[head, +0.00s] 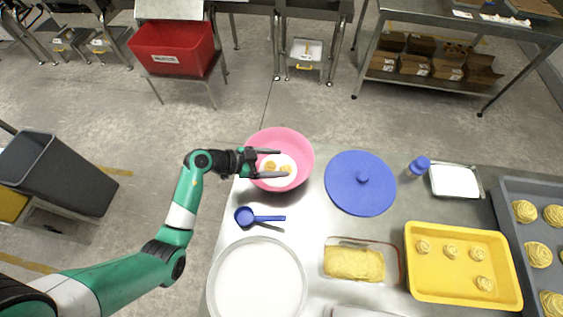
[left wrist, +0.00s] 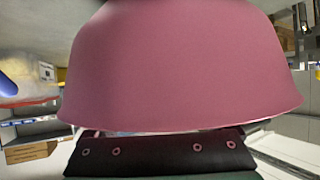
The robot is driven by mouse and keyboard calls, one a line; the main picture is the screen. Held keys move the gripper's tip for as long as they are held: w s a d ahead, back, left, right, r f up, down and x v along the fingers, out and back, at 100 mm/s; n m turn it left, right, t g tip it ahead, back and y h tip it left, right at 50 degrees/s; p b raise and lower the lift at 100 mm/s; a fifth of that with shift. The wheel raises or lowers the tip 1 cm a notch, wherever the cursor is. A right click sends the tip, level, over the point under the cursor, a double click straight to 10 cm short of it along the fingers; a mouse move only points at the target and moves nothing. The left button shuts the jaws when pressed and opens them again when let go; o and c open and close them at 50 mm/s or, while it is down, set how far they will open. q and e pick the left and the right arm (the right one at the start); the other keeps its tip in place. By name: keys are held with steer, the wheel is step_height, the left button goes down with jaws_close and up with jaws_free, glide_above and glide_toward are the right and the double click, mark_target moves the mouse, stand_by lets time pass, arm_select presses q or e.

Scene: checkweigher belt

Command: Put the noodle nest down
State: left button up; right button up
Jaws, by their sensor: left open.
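A pink bowl (head: 304,146) stands on the metal table, with white stuff and small yellow noodle nests (head: 286,169) inside. My left gripper (head: 283,164) is open, its two dark fingers reaching in from the left over the bowl; it holds nothing that I can see. In the left wrist view the pink bowl (left wrist: 180,65) fills most of the picture, close to the dark gripper body. Whether the fingers touch the bowl or a nest I cannot tell. More small nests (head: 450,252) sit on a yellow tray (head: 463,293). Larger nests (head: 539,254) lie on a grey tray (head: 507,223). My right gripper is out of view.
A blue lid (head: 360,183) lies right of the pink bowl. A blue scoop (head: 262,217) and a big round container of white stuff (head: 257,281) are nearer. A glass dish (head: 327,248) of yellow food, a blue-capped bottle (head: 419,165) and a white dish (head: 455,181) stand rightward.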

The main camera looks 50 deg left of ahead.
arm_select(q)
steer(key=p+v, duration=0.3)
steer(key=v, duration=0.6)
steer(key=shift+s+a+r, duration=0.1)
steer(key=shift+s+r, duration=0.1)
steer(key=shift+r, duration=0.1)
steer(key=shift+s+a, duration=0.1)
steer(key=shift+s, duration=0.15)
